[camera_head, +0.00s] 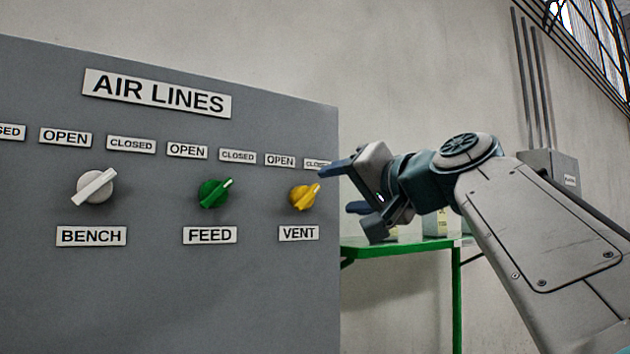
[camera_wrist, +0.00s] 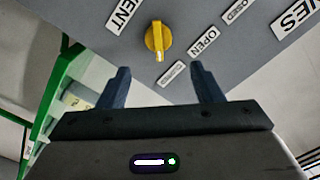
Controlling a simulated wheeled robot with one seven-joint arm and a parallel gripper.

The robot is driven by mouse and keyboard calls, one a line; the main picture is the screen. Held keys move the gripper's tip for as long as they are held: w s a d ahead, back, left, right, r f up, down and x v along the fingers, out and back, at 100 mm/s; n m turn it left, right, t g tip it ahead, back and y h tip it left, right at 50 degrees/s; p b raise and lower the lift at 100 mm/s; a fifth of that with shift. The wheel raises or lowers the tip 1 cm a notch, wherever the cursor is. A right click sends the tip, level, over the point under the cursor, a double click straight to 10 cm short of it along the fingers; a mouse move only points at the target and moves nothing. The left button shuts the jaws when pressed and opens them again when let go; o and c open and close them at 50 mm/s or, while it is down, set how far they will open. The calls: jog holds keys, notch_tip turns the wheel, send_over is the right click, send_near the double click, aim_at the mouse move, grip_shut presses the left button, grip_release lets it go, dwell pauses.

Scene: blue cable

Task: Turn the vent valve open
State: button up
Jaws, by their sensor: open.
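The vent valve is a yellow knob (camera_head: 304,197) on the grey panel above the VENT label (camera_head: 299,233). Its handle tilts up and right, toward the CLOSED label (camera_head: 317,164) and away from the OPEN label (camera_head: 280,160). In the wrist view the yellow knob (camera_wrist: 155,36) shows its marked end toward the CLOSED label (camera_wrist: 172,73). My gripper (camera_head: 342,188) is open and empty, right of the knob. In the wrist view my gripper's fingers (camera_wrist: 160,70) are spread, with the knob beyond their tips and between them sideways. They appear apart from it.
A green FEED knob (camera_head: 213,193) and a white BENCH knob (camera_head: 95,186) are left of the vent knob on the AIR LINES panel (camera_head: 150,290). A green table (camera_head: 400,244) with small items stands beyond the panel's right edge, behind my gripper.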

aim_at(312, 194)
jog(key=p+x, duration=0.3)
jog(key=x, duration=0.5)
jog(key=shift+r, duration=0.1)
jog(key=shift+w+a+p, duration=0.35)
jog(key=shift+w+a, duration=0.05)
jog(key=shift+w, duration=0.15)
jog(key=c, duration=1)
